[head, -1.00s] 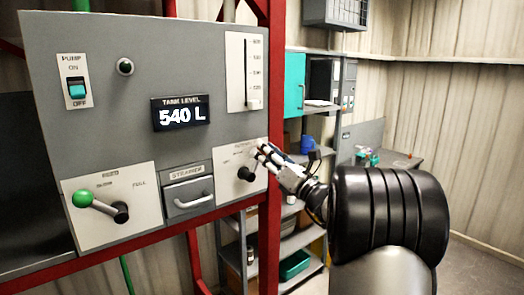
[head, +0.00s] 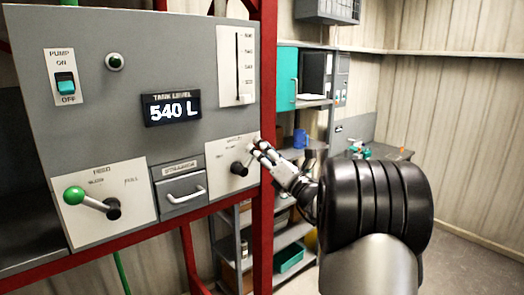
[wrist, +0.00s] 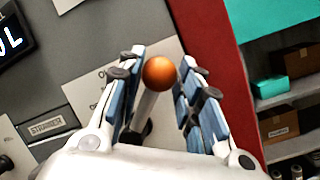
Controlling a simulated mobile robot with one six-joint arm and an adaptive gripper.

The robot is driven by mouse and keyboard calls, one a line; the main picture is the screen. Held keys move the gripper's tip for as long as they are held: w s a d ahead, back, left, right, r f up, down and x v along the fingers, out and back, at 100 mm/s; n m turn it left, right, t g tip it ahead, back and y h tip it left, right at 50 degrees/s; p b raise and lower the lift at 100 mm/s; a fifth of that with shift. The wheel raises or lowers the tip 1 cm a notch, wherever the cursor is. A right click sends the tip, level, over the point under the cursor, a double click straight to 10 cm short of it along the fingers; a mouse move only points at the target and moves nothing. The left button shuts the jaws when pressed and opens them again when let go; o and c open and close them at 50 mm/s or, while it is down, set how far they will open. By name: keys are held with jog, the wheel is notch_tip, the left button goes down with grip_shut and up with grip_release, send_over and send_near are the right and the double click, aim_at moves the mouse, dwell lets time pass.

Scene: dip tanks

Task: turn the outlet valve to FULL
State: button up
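The outlet valve's plate (head: 216,158) is at the lower right of the grey panel; its lettering is too small or covered to read fully. Its black hub (head: 238,168) shows in the head view, with the lever rising to the upper right behind my gripper. In the wrist view the lever (wrist: 146,105) ends in an orange ball knob (wrist: 159,73). My gripper (head: 258,150) is open, its fingers (wrist: 165,88) on either side of the knob and lever. I see gaps on both sides, the left one narrower. Contact cannot be told.
The feed valve with green knob (head: 73,195) is at lower left. A strainer drawer (head: 179,188) sits between the valves. The display (head: 171,108) reads 540 L. A red post (head: 266,90) stands just right of the panel, close to my gripper. Shelves (head: 288,240) are behind.

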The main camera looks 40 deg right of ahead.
jog(key=o, duration=0.3)
jog(key=shift+o, duration=0.2)
jog(key=v, duration=1.2)
